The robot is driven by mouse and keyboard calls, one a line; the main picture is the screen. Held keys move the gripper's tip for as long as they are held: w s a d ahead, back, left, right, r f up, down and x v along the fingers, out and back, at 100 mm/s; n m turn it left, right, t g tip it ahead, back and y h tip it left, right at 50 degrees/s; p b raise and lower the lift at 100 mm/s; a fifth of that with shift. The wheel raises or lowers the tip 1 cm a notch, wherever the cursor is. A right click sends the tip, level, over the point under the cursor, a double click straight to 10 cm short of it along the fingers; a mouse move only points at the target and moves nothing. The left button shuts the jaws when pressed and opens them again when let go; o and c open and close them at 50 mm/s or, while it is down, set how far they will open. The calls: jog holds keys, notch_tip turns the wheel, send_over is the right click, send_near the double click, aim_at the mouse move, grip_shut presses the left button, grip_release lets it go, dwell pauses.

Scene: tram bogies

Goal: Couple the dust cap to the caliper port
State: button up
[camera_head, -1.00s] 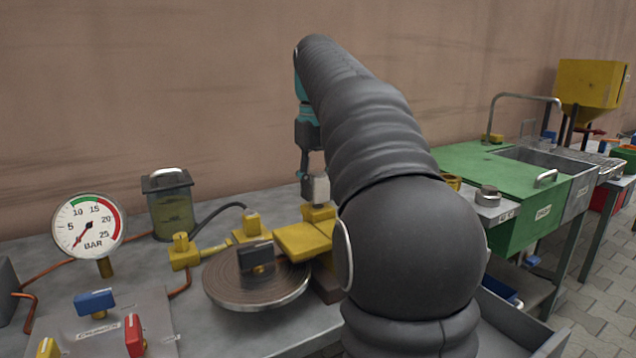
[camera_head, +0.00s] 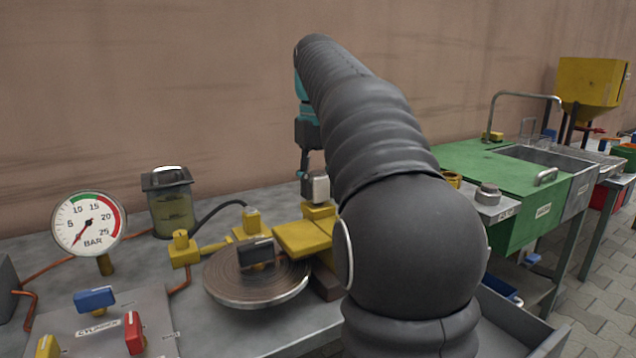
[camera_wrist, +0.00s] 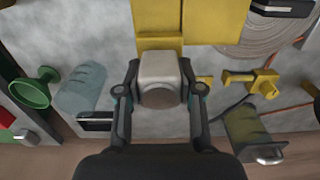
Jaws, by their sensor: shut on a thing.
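The dust cap is a pale grey, rounded block (camera_head: 316,187), just above the small yellow upright part of the yellow caliper (camera_head: 303,238). In the wrist view my gripper (camera_wrist: 159,72) has one finger on each side of the cap (camera_wrist: 160,68) and is shut on it. The caliper (camera_wrist: 158,18) lies directly beyond the cap there. The cap hides the port, so I cannot tell whether it is seated or only touching. My arm hides the caliper's right side in the head view.
A brake disc (camera_head: 257,282) lies left of the caliper. A pressure gauge (camera_head: 89,224), a fluid reservoir (camera_head: 172,205) with a black hose, and a valve panel (camera_head: 105,325) stand further left. A green funnel (camera_wrist: 36,88) shows in the wrist view. A green sink bench (camera_head: 500,170) is right.

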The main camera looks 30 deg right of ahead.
jog(key=shift+f, duration=0.4)
jog(key=o, duration=1.1)
jog(key=shift+o, duration=0.2)
